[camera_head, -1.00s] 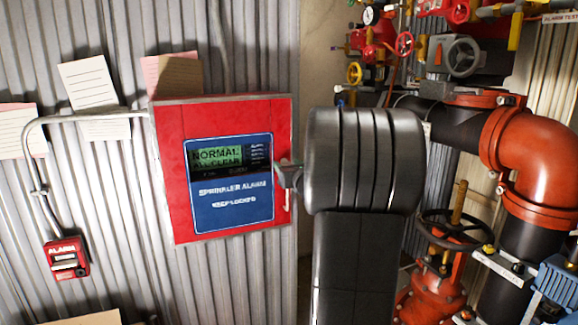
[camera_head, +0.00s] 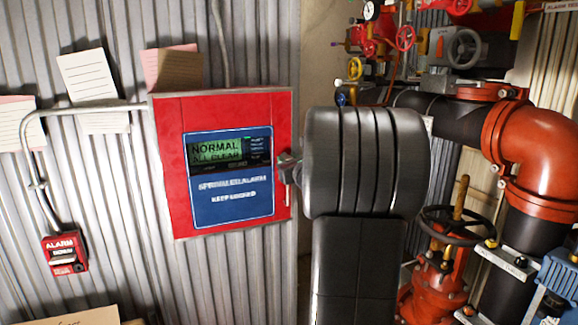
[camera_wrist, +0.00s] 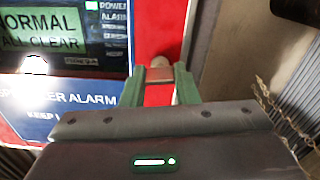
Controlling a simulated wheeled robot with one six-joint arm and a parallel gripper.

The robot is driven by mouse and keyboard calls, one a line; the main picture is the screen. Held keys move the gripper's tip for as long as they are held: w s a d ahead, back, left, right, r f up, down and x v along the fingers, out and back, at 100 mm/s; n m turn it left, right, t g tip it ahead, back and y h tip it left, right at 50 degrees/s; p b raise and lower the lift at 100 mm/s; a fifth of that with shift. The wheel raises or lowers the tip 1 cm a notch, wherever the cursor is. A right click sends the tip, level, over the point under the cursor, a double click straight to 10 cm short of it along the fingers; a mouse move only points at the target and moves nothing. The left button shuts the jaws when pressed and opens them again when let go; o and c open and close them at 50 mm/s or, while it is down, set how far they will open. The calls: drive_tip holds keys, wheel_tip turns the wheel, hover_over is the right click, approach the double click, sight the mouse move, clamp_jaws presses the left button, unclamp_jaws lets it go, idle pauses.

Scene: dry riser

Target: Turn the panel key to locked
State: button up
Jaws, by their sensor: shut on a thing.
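The red sprinkler alarm panel (camera_head: 168,165) is fixed to the corrugated wall, with a blue label and a screen reading NORMAL ALL CLEAR. My gripper (camera_head: 287,168) is at the panel's right edge, mostly hidden behind my arm. In the wrist view, the green fingers of my gripper (camera_wrist: 160,85) are shut on a small key-like piece (camera_wrist: 159,74) in front of the red panel face (camera_wrist: 160,35). The key's shape and which way it points are hard to make out, and no lock markings are readable.
A red alarm box (camera_head: 66,255) hangs at lower left, joined by a conduit (camera_head: 75,108). Paper notes (camera_head: 92,85) are on the wall above. Red valves and orange pipes (camera_head: 535,150) crowd the right side, with a dark handwheel (camera_head: 457,228) close to my arm.

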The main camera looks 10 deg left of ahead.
drive_tip(key=shift+o, duration=0.2)
drive_tip(key=n+b, duration=0.4)
drive_tip(key=shift+f, duration=0.3)
drive_tip(key=n+b, duration=0.3)
drive_tip(key=n, duration=0.1)
drive_tip(key=shift+b, duration=0.35)
drive_tip(key=n+b, duration=0.3)
drive_tip(key=shift+n, duration=0.3)
drive_tip(key=shift+c, duration=0.2)
drive_tip(key=n+b, duration=0.3)
drive_tip(key=n, duration=0.1)
drive_tip(key=shift+r, duration=0.15)
drive_tip(key=shift+r+n, duration=0.1)
drive_tip(key=shift+n, duration=0.2)
drive_tip(key=o, duration=1)
drive_tip(key=shift+s, duration=0.1)
